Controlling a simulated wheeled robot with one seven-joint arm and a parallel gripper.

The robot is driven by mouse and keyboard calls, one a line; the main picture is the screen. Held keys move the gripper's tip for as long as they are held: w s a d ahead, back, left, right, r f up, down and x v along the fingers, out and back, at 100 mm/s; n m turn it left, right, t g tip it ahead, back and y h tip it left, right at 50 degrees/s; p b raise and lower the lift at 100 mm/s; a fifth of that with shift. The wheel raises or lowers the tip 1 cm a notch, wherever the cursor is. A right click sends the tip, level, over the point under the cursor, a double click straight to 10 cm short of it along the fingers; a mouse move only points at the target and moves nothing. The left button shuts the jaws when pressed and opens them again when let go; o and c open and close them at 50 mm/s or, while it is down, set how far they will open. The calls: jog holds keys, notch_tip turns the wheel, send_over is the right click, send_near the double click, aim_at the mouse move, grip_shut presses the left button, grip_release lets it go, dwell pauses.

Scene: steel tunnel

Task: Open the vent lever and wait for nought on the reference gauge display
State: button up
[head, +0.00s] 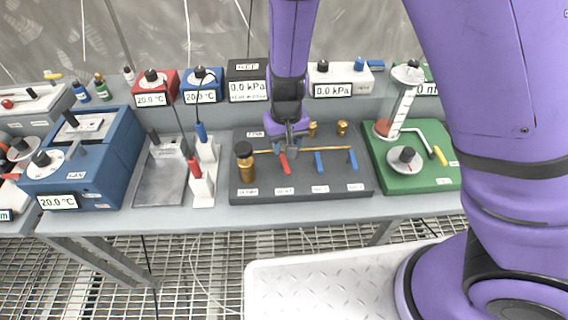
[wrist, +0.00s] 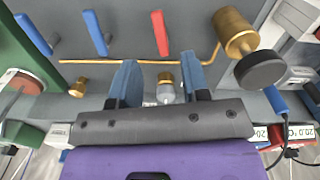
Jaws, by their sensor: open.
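A grey manifold board (head: 300,185) carries a brass pipe with one red lever (head: 285,164) and two blue levers, the middle one (head: 319,162) and the right one (head: 352,159). All three point to the front, across the pipe. Their labels are too small to read, so I cannot tell which is the vent lever. My gripper (head: 291,143) is open and empty over the pipe, just behind the red lever. In the wrist view the red lever (wrist: 160,33) lies beyond the open fingertips (wrist: 159,68), apart from them. Two displays read 0.0 kPa: a black box (head: 247,68) and a white box (head: 327,75).
A brass cylinder with a black knob (head: 244,150) stands at the board's left end. White stands (head: 203,187) with red and blue probes are farther left. A green base (head: 425,180) with a tube and crank is at right. Brass fittings (head: 342,127) stand behind the pipe.

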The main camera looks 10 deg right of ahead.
aim_at(286, 167)
notch_tip(286, 167, down, 8)
jog(key=shift+f, duration=0.1)
jog(key=shift+c, duration=0.4)
grip_shut()
